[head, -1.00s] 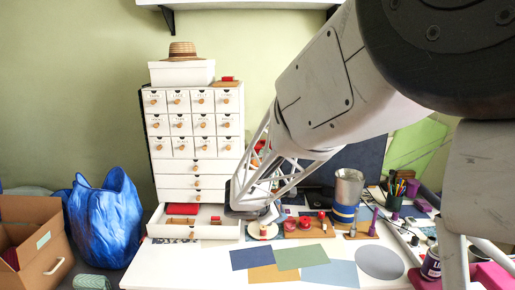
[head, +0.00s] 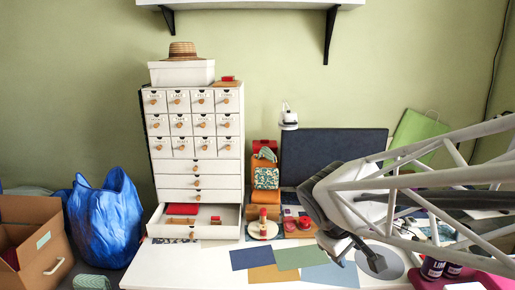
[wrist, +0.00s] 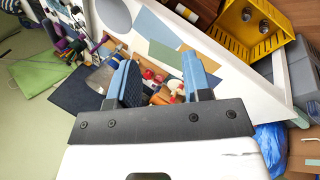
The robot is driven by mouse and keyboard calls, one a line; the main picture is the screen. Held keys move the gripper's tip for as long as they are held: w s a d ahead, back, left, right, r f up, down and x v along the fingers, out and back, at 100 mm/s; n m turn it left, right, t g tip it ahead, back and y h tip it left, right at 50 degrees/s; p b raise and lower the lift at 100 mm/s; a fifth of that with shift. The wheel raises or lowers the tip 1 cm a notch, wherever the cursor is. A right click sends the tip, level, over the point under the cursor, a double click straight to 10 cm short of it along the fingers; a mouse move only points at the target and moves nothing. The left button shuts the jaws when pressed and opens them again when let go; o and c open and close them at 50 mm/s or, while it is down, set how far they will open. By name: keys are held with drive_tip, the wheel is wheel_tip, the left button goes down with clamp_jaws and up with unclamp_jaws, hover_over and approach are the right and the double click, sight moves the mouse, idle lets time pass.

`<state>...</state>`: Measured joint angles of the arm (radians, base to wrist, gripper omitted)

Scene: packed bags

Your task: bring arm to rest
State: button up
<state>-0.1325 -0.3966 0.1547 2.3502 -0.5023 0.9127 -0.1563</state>
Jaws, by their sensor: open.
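My gripper (head: 358,254) is at the right of the head view, above the right part of the white desk, with its arm reaching in from the right edge. In the wrist view my gripper (wrist: 158,82) has its two blue-and-black fingers spread apart. Nothing is held between them. Desk items show beyond the gap, at a distance. The gripper hides part of the desk behind it in the head view.
A white drawer cabinet (head: 196,170) stands left of centre, its bottom drawer (head: 205,230) open with red items inside. Coloured sheets (head: 300,257) lie flat on the desk (head: 180,275). A blue bag (head: 103,220) and cardboard box (head: 40,250) stand at left. A dark panel (head: 325,155) stands behind.

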drive_tip(key=s+m+y, duration=0.4)
drive_tip(key=s+m, duration=0.2)
drive_tip(key=s, duration=0.7)
drive_tip(key=shift+s+a+m, duration=0.3)
drive_tip(key=shift+s+m, duration=0.05)
drive_tip(key=shift+m, duration=0.05)
